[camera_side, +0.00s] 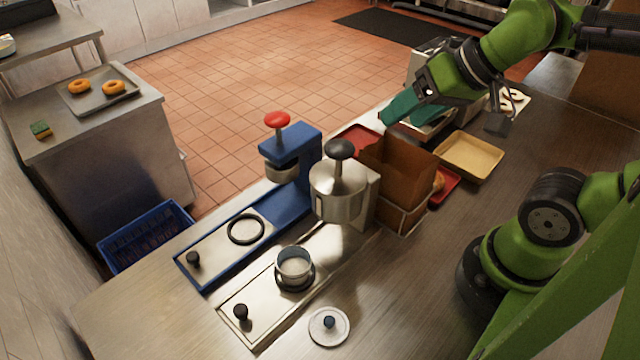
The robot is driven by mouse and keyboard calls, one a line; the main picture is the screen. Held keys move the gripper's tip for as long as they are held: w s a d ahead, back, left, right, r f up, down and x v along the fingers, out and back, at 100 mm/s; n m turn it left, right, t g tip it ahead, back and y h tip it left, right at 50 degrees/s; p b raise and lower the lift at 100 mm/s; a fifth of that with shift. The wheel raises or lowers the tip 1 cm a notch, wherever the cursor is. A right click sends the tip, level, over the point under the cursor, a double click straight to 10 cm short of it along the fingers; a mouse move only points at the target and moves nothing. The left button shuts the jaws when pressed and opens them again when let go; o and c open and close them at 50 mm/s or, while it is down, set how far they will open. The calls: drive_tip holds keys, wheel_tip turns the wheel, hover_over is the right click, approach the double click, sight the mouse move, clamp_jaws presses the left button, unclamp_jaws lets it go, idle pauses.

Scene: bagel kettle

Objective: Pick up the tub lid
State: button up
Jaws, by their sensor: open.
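A round whitish lid with a dark blue knob, which looks like the tub lid (316,333), lies flat on the steel counter at the bottom middle of the side view. My gripper (447,120) is at the upper right, far from the lid, above the back of the counter. Its fingers are spread wide, one teal and one dark grey. No thing shows clearly between them. The lid is fully in view and nothing covers it.
A metal press base with a small cup (294,264) stands just left of the lid. A blue press (291,150), a silver press (338,190), a brown box (398,165) and a yellow tray (469,158) stand farther back. The counter right of the lid is clear.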

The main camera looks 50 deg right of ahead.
drive_tip(key=o, duration=0.6)
drive_tip(key=shift+o, duration=0.2)
wheel_tip(320, 180, up, 5)
drive_tip(key=m+g+h, duration=0.2)
drive_tip(key=m+g, duration=0.5)
drive_tip(key=m, duration=2.8)
hover_over(329, 319)
drive_tip(key=f, duration=2.3)
drive_tip(key=shift+s+d+f, duration=0.1)
drive_tip(key=shift+s+f, duration=0.1)
drive_tip(key=shift+s, duration=0.05)
drive_tip(key=shift+w+f, duration=0.15)
drive_tip(key=shift+f, duration=1.3)
drive_tip(key=shift+w+f, duration=0.1)
drive_tip(key=shift+f, duration=1.35)
